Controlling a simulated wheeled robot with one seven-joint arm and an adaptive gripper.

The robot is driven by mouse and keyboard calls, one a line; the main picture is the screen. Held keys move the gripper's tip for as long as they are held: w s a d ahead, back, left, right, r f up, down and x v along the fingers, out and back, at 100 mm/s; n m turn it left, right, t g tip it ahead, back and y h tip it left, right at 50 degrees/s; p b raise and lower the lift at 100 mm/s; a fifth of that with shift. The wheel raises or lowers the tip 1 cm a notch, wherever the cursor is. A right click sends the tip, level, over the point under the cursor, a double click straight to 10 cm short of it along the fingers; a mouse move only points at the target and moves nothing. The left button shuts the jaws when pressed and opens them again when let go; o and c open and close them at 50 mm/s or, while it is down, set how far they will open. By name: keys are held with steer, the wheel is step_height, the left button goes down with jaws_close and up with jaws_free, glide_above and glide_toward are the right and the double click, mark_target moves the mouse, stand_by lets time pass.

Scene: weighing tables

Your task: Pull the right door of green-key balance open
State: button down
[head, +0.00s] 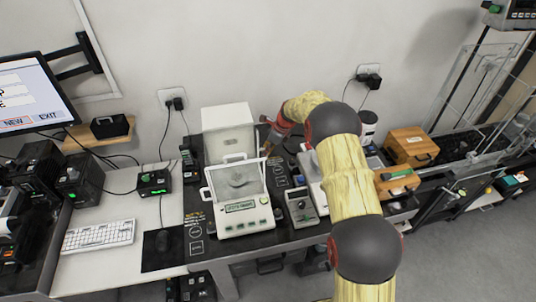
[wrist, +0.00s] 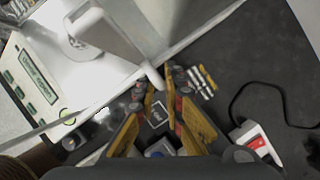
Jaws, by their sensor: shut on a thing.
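The green-key balance (head: 243,222) stands on the dark table, with a white body, a glass draft shield and green keys on its front. In the wrist view its display and keys (wrist: 37,82) show at the left. My gripper (head: 266,142) is at the balance's right side, mostly hidden behind my arm in the head view. In the wrist view my gripper (wrist: 162,82) has its yellow fingers shut on a pale door handle (wrist: 153,76) at the right door's edge. How far the door stands open is hard to tell.
A small grey device (head: 301,207) sits right of the balance. A wooden box (head: 410,147) stands farther right. A keyboard (head: 98,236) lies at the left. In the wrist view, small weights (wrist: 202,82) and a device with a red switch (wrist: 254,141) lie right of the fingers.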

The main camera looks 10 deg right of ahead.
steer(key=shift+w, duration=0.9)
steer(key=c, duration=2)
jaws_free()
steer(key=shift+o, duration=0.2)
steer(key=v, duration=1.2)
